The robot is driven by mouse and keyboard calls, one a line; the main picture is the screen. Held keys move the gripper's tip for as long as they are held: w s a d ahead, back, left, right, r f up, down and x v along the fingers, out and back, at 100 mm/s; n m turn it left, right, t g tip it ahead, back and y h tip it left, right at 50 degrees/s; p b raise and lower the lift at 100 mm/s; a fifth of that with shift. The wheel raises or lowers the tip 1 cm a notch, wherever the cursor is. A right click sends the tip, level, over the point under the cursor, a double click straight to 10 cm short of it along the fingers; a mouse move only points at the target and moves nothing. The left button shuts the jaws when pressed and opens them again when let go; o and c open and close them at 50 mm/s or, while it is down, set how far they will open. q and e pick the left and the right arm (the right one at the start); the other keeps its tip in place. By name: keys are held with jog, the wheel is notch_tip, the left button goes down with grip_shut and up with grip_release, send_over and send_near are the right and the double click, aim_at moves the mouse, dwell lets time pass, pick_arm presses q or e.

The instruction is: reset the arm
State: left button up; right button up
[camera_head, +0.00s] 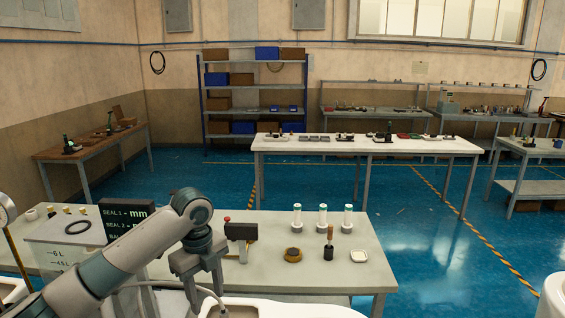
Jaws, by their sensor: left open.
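My left arm comes in from the lower left, bends at its raised joint and hangs its left gripper (203,287) downward. My right arm and gripper are out of view.
On the near bench stand several white cylinders (322,218), a wooden-handled tool (329,243), a round brown item (292,255) and a black display (127,219). Another white piece (553,296) is at the lower right. Blue floor (425,235) lies open beyond the bench.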

pick_arm(q)
jog(key=s+d+f+n+t+h, duration=0.1)
jog(key=s+d+f+n+h, duration=0.1)
jog(key=s+d+f+n, duration=0.5)
jog(key=s+d+f+n+t+h, duration=0.1)
jog(key=s+d+f+n, duration=0.1)
jog(key=s+f, duration=0.95)
jog(key=s+a+f+n+t+y, duration=0.1)
jog(key=s+a+f+n+y, duration=0.15)
jog(key=s+a+n, duration=0.6)
jog(key=s+a+f+n+y, duration=0.1)
jog(key=s+a+f+n, duration=0.4)
jog(key=s, duration=0.7)
notch_tip(320, 180, down, 34)
jog(key=s+n+b, duration=0.1)
jog(key=b, duration=0.7)
jog(key=s+a+f+g+b, duration=0.1)
jog(key=s+f+b, duration=0.3)
jog(key=s+f, duration=0.5)
jog(key=s+a+f+g+b, duration=0.1)
jog(key=s+f+b, duration=0.3)
jog(key=s+f, duration=0.5)
notch_tip(320, 180, down, 9)
jog(key=shift+s+a+r, duration=0.15)
jog(key=shift+s+a, duration=0.2)
jog(key=shift+a, duration=0.15)
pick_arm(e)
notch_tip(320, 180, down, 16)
